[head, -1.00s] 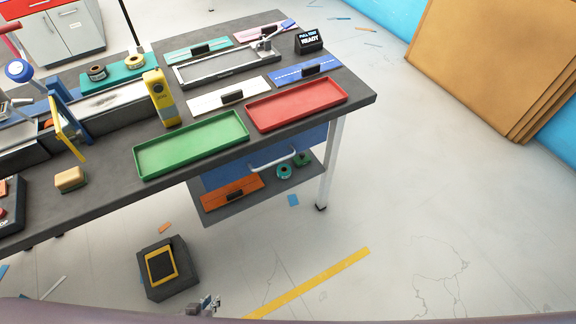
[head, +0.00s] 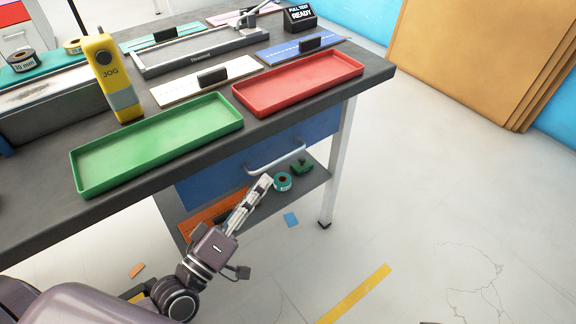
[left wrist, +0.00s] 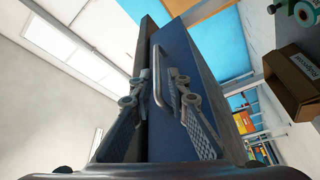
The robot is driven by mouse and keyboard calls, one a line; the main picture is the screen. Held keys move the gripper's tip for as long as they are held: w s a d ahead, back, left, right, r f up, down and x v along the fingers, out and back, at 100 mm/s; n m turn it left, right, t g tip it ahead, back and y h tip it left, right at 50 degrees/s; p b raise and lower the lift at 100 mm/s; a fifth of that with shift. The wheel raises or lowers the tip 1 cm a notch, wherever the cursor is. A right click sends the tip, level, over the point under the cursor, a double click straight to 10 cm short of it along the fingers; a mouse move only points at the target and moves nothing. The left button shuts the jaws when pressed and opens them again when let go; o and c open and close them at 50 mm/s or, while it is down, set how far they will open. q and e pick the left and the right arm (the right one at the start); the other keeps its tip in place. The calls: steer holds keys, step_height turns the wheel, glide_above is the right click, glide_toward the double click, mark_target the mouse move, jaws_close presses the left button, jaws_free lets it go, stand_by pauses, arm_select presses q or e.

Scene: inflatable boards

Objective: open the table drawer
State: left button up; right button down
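The table drawer (head: 225,172) has a blue front under the dark tabletop, below the green and red trays, and looks shut. Its silver bar handle (head: 277,160) sits on the front. My left gripper (head: 265,181) reaches up toward the handle from below, its fingertips near the bar's left part. In the left wrist view the two fingers (left wrist: 160,80) are spread apart, with the handle (left wrist: 158,88) seen between them and the blue drawer front (left wrist: 178,52) behind. I cannot tell whether a finger touches the bar. My right gripper is not in view.
A green tray (head: 160,143) and a red tray (head: 300,83) stand on the table above the drawer. A white table leg (head: 336,170) stands right of the drawer.

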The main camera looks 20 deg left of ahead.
mark_target(280, 160)
arm_select(q)
steer(key=x, duration=0.8)
steer(key=shift+s+r, duration=0.15)
steer(key=shift+r, duration=0.15)
jaws_close()
